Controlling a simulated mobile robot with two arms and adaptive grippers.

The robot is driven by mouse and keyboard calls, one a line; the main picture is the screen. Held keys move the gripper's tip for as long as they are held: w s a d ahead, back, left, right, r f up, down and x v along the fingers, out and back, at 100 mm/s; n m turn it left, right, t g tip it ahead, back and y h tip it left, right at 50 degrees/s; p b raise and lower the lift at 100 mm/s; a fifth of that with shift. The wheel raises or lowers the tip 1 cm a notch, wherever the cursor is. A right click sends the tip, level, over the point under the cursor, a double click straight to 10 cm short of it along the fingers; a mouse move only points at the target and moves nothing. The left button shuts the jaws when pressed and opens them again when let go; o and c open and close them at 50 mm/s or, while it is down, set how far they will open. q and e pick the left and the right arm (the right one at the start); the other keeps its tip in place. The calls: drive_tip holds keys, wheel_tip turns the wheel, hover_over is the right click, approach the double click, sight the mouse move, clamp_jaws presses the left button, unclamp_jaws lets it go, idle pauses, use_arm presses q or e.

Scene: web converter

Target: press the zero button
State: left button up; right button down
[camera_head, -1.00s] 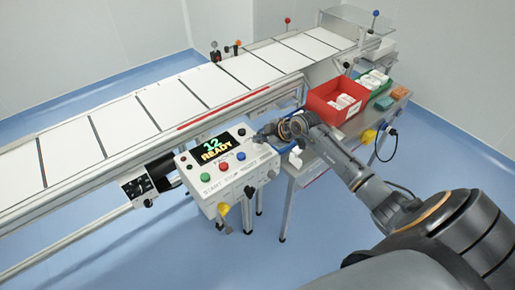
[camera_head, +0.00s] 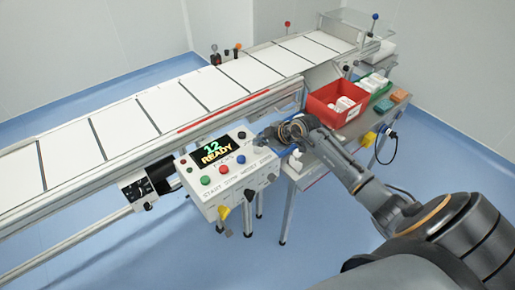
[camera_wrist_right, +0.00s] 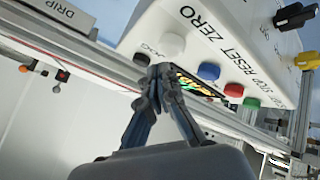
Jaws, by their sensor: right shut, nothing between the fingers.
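The control panel (camera_head: 233,190) is a white sloped box with a dark screen (camera_head: 213,150) reading "12 READY". Its row has green (camera_head: 205,180), red (camera_head: 223,169) and blue (camera_head: 241,158) buttons. A white button (camera_wrist_right: 172,45) in line with the ZERO label shows in the right wrist view, beyond the blue button (camera_wrist_right: 208,71). My right gripper (camera_wrist_right: 160,72) is shut and empty, its fingertips close beside the white button; I cannot tell whether they touch anything. In the head view, the right gripper (camera_head: 262,136) is over the panel's far right end. My left gripper is not in view.
A white-slatted conveyor (camera_head: 180,105) runs behind the panel. A side table to the right carries a red bin (camera_head: 324,103) and a green bin (camera_head: 383,91). Yellow (camera_head: 223,212) and black knobs stick out from the panel's front. Blue floor lies open in front.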

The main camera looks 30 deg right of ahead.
sight(259, 149)
drive_tip(key=shift+f, duration=0.1)
idle(0.3)
drive_tip(key=shift+f, duration=0.3)
drive_tip(key=shift+f, duration=0.7)
idle(0.7)
drive_tip(key=shift+r, duration=0.1)
drive_tip(key=shift+r+p, duration=1)
drive_tip(key=shift+p, duration=0.3)
wheel_tip(259, 149, up, 5)
drive_tip(key=p, duration=0.6)
